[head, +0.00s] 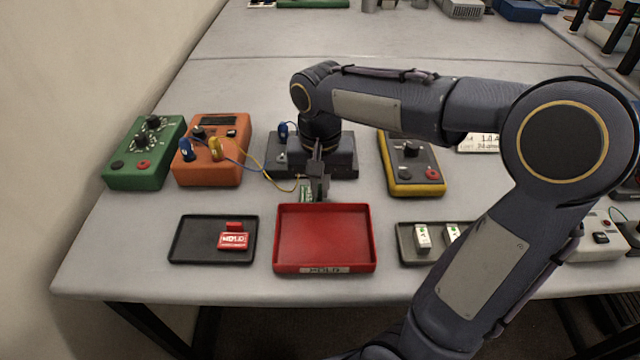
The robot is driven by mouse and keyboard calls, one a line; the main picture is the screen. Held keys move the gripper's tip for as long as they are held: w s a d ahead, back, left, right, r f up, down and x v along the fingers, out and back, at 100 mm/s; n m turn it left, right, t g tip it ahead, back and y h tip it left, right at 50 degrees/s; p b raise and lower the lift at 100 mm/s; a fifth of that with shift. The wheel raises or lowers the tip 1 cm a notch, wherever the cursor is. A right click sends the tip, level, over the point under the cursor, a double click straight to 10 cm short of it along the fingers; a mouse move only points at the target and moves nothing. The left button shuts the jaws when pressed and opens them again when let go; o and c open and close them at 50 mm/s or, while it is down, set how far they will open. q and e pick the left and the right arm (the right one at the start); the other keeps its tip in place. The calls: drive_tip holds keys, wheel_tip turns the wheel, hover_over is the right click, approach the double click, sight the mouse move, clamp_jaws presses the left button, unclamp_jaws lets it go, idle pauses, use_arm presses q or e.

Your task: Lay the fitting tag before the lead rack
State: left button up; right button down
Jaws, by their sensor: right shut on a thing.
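My right gripper (316,190) reaches down just behind the red tray (323,238). It is shut on a small green and white piece (306,192), mostly hidden by the fingers; I cannot read it or tell if it is the fitting tag. A dark box (343,160) stands behind the gripper, partly hidden by my arm, with a blue plug (283,130) at its left; I cannot tell if it is the lead rack. Red tags marked HOLD (233,241) lie in the black tray (185,243) at left. My left gripper is not in view.
A green box (145,160) and an orange box (209,168) with leads stand at left. A yellow-edged meter (412,178) is right of the gripper. A grey tray (405,247) holds white pieces (422,237). A white card (478,143) is partly hidden by my arm.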

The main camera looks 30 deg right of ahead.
sight(320, 191)
drive_tip(key=shift+f, duration=0.1)
drive_tip(key=shift+f, duration=0.15)
drive_tip(key=c, duration=1.6)
unclamp_jaws()
drive_tip(key=shift+o, duration=0.2)
drive_tip(key=shift+r, duration=0.4)
wheel_tip(320, 191, up, 12)
drive_tip(key=p, duration=0.2)
drive_tip(key=shift+f, duration=0.1)
